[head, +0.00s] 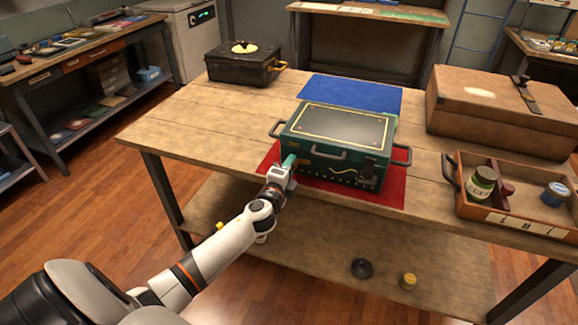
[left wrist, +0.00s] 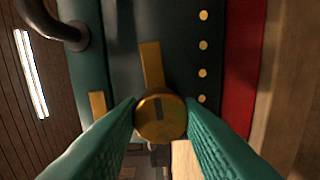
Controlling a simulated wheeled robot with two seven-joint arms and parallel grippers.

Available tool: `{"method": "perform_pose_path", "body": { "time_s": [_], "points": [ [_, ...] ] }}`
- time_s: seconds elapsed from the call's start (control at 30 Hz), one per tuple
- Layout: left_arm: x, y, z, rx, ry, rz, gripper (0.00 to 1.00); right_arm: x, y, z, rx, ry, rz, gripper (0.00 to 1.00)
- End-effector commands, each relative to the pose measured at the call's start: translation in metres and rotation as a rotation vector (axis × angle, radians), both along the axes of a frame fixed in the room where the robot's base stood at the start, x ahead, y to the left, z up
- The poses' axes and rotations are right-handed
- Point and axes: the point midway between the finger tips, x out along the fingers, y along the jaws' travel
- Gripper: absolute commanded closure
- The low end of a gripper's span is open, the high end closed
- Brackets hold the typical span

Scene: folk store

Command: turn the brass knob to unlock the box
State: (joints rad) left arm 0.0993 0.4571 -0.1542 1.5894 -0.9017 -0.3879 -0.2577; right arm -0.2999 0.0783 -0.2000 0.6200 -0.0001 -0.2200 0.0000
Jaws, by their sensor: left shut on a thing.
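The box (head: 340,133) is dark green with a dark lid panel edged in yellow. It stands shut on a red mat (head: 380,195) on the wooden table. The brass knob (left wrist: 161,117) is round with a dark slot, on the box's front, and shows in the left wrist view. A brass strip (left wrist: 152,66) stands out beside it. My left gripper (head: 289,162) is at the box's front left. Its green padded fingers sit on either side of the knob in the left wrist view (left wrist: 161,120), shut on it. The knob is hidden in the head view. My right gripper is not in view.
A blue mat (head: 350,93) lies behind the box. A black box (head: 243,65) stands at the back left. A brown case (head: 490,112) and a wooden tray (head: 520,222) with jars stand at the right. The table's left front is clear.

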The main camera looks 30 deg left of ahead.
Motion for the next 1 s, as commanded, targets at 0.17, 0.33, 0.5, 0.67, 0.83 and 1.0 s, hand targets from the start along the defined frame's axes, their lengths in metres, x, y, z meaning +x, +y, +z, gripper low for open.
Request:
{"method": "perform_pose_path", "body": {
  "time_s": [0.17,0.33,0.5,0.67,0.83,1.0],
  "points": [
    [0.0,-0.0006,-0.0001,0.07,0.018,-0.001,0.91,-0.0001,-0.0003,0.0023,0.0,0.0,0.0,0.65],
    [0.0001,-0.0008,-0.0005,0.105,0.027,-0.001,0.91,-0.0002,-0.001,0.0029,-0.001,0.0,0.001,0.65],
    [0.0,-0.0008,-0.0008,0.117,0.03,-0.002,0.91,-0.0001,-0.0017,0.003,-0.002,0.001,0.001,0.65],
    [-0.0001,-0.0008,-0.0009,0.118,0.03,-0.002,0.91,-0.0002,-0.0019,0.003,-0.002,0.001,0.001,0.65],
    [-0.0002,-0.0008,-0.001,0.117,0.03,-0.002,0.65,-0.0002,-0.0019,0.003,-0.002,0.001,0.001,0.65],
    [-0.0001,-0.0006,-0.0008,0.116,0.03,-0.001,0.46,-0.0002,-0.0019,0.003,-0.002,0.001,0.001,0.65]
  ]
}}
